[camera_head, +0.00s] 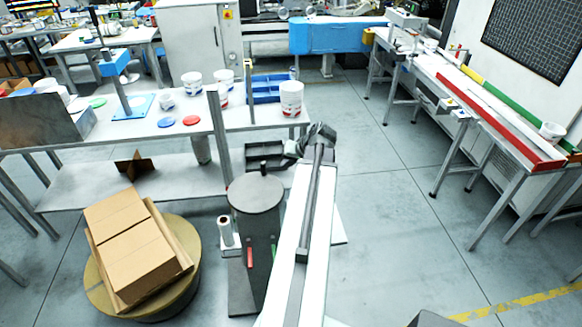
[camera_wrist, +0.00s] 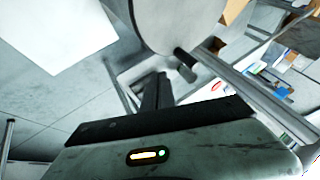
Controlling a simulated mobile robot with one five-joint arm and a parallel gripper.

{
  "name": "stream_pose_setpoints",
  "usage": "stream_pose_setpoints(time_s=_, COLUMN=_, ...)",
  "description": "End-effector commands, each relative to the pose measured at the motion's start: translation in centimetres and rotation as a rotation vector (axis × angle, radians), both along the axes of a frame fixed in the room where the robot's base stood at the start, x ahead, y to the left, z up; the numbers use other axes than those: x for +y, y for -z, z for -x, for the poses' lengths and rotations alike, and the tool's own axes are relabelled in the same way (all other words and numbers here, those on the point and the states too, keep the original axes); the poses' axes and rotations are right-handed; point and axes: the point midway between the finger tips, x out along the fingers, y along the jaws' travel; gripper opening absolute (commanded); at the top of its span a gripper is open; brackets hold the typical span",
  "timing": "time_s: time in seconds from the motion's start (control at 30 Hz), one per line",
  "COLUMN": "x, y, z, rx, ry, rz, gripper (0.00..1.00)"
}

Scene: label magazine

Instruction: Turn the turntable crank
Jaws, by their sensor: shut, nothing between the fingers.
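The crank is a grey round disc (camera_head: 256,195) on top of a dark post (camera_head: 262,245), with a short dark handle (camera_head: 264,168) standing up near its far edge. In the wrist view the disc (camera_wrist: 175,20) fills the top, and the handle (camera_wrist: 187,66) sticks out from its edge. My gripper (camera_head: 266,152) is just behind the handle. In the wrist view my gripper (camera_wrist: 160,80) is shut and empty, with the handle to the right of its fingertips and seemingly apart. The round turntable (camera_head: 105,298) stands left of the post, bearing cardboard boxes (camera_head: 135,248) on a wooden pallet.
A long table (camera_head: 215,130) behind the post holds white tubs (camera_head: 291,98), a blue crate (camera_head: 265,88) and red and green lids. Its grey upright (camera_head: 217,125) stands close to my gripper. A white roll (camera_head: 226,230) sits left of the post.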

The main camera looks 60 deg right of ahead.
Motion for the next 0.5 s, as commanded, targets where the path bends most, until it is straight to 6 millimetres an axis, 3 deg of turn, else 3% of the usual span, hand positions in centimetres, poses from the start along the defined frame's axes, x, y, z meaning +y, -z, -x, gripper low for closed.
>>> stream_pose_setpoints(time_s=0.03, x=-0.3, y=1.9, z=-0.7, rx=0.000, ry=-0.002, rz=0.000, gripper=0.00)
stream_pose_setpoints(time_s=0.17, x=-0.7, y=3.9, z=-2.3, rx=-0.001, ry=-0.001, rz=0.000, gripper=0.00)
stream_pose_setpoints(time_s=0.2, x=-0.1, y=2.8, z=-3.0, rx=-0.001, ry=-0.003, rz=0.001, gripper=0.00)
stream_pose_setpoints(time_s=0.5, x=0.9, y=2.7, z=-5.6, rx=0.000, ry=0.002, rz=0.001, gripper=0.00)
